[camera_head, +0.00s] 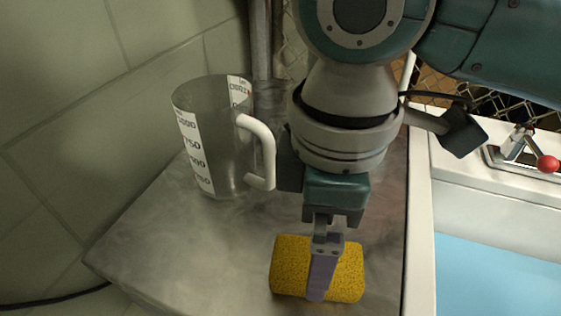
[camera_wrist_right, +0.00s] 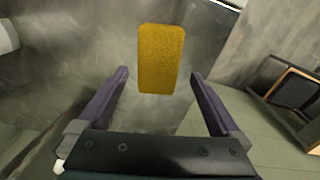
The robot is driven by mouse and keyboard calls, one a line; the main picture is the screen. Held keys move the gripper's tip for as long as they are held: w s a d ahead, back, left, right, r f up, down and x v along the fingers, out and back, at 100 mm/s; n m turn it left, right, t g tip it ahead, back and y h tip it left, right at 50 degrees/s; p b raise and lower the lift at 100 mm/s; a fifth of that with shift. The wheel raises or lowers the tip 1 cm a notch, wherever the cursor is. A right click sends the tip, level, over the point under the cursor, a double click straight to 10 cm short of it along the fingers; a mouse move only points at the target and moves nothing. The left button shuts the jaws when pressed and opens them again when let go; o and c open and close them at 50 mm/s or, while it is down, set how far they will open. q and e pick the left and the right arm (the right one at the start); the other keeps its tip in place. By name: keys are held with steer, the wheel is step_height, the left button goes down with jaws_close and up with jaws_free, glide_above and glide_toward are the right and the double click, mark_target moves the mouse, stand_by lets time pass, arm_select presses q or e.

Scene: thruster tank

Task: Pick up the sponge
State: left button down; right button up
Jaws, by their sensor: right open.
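The yellow sponge (camera_head: 289,262) lies on the grey worktop (camera_head: 160,245) in the head view, near the worktop's front edge. My right gripper (camera_head: 319,296) points down over it, and one finger covers the sponge's middle. In the right wrist view the sponge (camera_wrist_right: 160,58) shows whole, just beyond the fingertips and between their lines. The two purple fingers of my right gripper (camera_wrist_right: 158,74) are spread apart with nothing between them. My left gripper is in neither view.
A clear measuring jug (camera_head: 205,140) with a white handle stands on the worktop, left of my right arm. A white basin (camera_head: 490,205) with blue water (camera_head: 495,275) is to the right. A tiled wall (camera_head: 70,110) bounds the left.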

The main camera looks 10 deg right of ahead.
mark_target(289, 269)
step_height(289, 269, down, 5)
steer(key=shift+w+a+f+b, duration=0.1)
steer(key=shift+w+a+b, duration=0.05)
steer(key=shift+b, duration=0.35)
steer(key=c, duration=1.2)
